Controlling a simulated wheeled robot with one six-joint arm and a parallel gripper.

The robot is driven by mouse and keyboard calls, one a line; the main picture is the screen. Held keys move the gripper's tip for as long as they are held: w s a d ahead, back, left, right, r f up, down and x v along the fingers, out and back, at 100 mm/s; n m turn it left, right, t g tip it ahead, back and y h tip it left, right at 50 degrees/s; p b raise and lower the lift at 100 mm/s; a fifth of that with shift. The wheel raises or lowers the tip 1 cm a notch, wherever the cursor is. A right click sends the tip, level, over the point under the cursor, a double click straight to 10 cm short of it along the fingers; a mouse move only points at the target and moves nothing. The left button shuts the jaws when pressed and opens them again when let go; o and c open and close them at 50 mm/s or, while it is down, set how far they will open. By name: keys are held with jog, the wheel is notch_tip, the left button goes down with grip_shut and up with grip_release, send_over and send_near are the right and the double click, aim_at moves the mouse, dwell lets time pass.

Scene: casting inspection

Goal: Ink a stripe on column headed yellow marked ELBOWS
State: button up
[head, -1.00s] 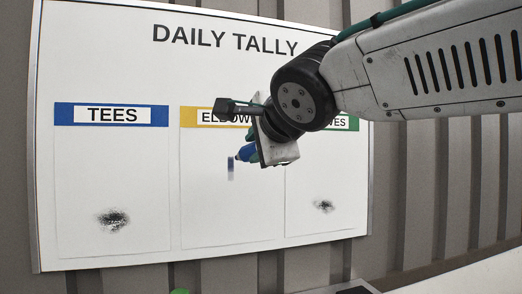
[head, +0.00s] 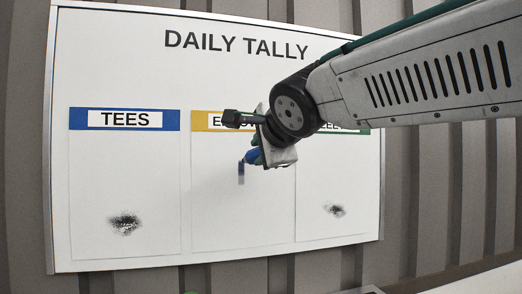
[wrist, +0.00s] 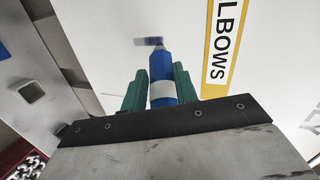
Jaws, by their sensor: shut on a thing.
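The white DAILY TALLY board (head: 90,60) has a yellow-headed column, its header (head: 202,121) partly hidden by my arm in the head view. In the wrist view the yellow header (wrist: 221,45) reads "LBOWS". My gripper (head: 258,157) is in front of this column, its green fingers shut on a blue marker (wrist: 160,72) with a white band. The marker also shows in the head view (head: 251,156), pointing left. Tip contact is unclear.
Left is the blue-headed TEES column (head: 125,119) with a black smudge (head: 125,223). Right is a green-headed column (head: 362,131), its label mostly hidden, with a smaller smudge (head: 335,210). A corrugated wall (head: 430,200) stands behind the board.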

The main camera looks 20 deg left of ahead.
jog(key=shift+w+a, duration=0.45)
jog(key=shift+w, duration=0.3)
dwell(0.3)
jog(key=shift+f, duration=3)
jog(key=shift+s+r, duration=0.1)
jog(key=shift+r, duration=2.9)
notch_tip(320, 180, down, 6)
jog(key=shift+s+d, duration=0.5)
jog(key=shift+s, duration=0.3)
jog(key=shift+s+d, duration=0.55)
jog(key=shift+s, duration=0.3)
jog(key=shift+s+d, duration=0.5)
jog(key=shift+s, duration=0.3)
